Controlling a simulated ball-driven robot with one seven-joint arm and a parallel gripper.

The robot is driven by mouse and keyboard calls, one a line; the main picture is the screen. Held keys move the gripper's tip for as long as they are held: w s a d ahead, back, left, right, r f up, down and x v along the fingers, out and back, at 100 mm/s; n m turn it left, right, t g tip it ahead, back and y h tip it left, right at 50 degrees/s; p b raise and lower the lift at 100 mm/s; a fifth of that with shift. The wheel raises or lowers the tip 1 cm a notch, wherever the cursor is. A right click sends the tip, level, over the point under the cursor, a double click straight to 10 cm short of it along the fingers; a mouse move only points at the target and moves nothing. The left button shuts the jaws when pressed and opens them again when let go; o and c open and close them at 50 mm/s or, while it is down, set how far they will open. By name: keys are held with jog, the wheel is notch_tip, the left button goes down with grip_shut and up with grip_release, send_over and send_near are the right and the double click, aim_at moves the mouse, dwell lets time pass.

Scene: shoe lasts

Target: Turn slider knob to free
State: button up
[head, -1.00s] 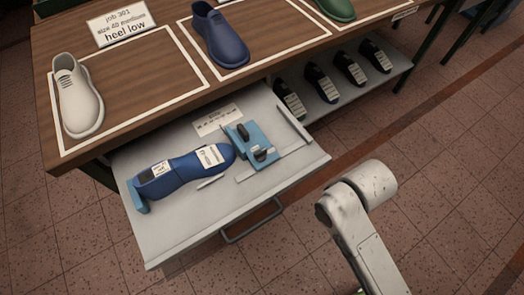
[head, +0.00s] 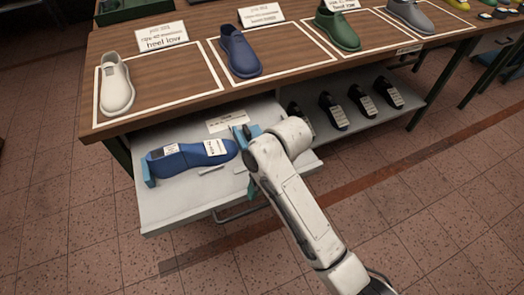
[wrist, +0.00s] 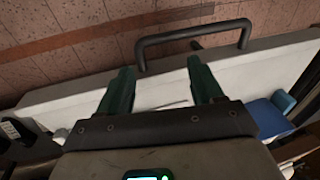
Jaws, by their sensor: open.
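In the head view the pulled-out drawer (head: 180,212) holds a blue shoe last (head: 190,158) with white labels, lying against a blue end stop (head: 148,172). Right of the last is a blue slider fixture (head: 238,136). My arm covers most of it, and the dark knob on its front part is hidden. My gripper (wrist: 160,66) shows in the wrist view with two dark green fingers apart and nothing between them. It is over the drawer's front part, pointing toward the front wall and handle (wrist: 190,35). Whether it touches the knob cannot be seen.
A wooden bench top (head: 190,93) above the drawer bears a white shoe (head: 116,84), a blue shoe (head: 240,52) and a green shoe (head: 337,27). Several black lasts (head: 362,100) stand on the shelf at right. The floor in front is clear.

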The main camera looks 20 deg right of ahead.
jog(key=w+d+r+h, duration=0.2)
jog(key=w+d+r, duration=0.2)
jog(key=w+r, duration=0.8)
jog(key=shift+m+g, duration=0.3)
jog(key=shift+g, duration=0.1)
jog(key=f, duration=0.7)
jog(key=w+f, duration=0.1)
jog(key=f, duration=0.3)
jog(key=shift+a+f, duration=0.1)
jog(key=shift+f, duration=0.1)
jog(key=c, duration=1.1)
